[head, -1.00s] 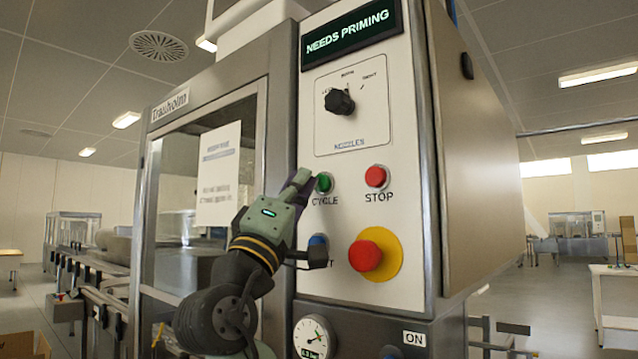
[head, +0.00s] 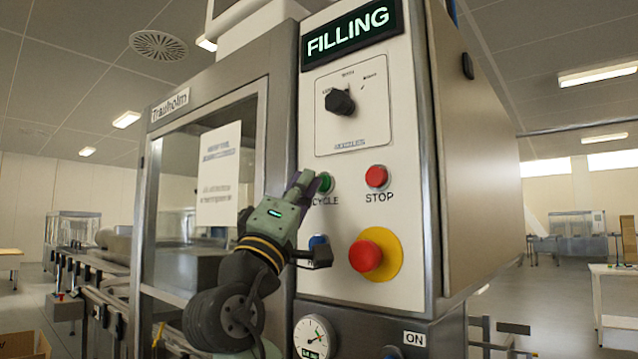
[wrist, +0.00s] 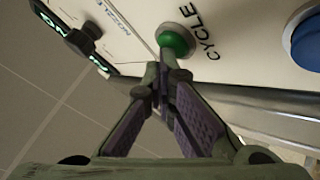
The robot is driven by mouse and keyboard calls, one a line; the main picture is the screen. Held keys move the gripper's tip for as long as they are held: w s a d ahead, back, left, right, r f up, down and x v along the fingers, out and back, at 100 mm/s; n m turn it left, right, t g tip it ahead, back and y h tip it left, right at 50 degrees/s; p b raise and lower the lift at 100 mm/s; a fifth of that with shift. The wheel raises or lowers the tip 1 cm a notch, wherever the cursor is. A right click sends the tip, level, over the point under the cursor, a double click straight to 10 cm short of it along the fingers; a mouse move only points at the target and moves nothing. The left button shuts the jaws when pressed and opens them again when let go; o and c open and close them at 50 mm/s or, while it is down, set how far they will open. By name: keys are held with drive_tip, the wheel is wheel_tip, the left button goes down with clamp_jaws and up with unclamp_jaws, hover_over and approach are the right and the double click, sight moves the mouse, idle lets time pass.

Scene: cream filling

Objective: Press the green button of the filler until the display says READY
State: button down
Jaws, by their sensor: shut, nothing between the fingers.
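The filler (head: 305,170) is a tall metal cabinet with a light control panel. My gripper (head: 308,184) is shut and empty. Its fingertips (wrist: 163,62) are at the green button's edge in both views and cover part of it in the head view. I cannot tell for sure whether they press it.
A red STOP button (head: 376,177) is to the right. A large red button on a yellow disc (head: 366,256) is lower right. A blue button (head: 318,243), partly hidden by my arm, is below. A black knob (head: 340,101) is above. A gauge (head: 314,337) is underneath.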

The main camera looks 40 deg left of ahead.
drive_tip(key=shift+s, duration=0.85)
drive_tip(key=s, duration=0.3)
drive_tip(key=s+b, duration=0.1)
drive_tip(key=s, duration=0.1)
drive_tip(key=shift+a, duration=0.25)
idle(0.7)
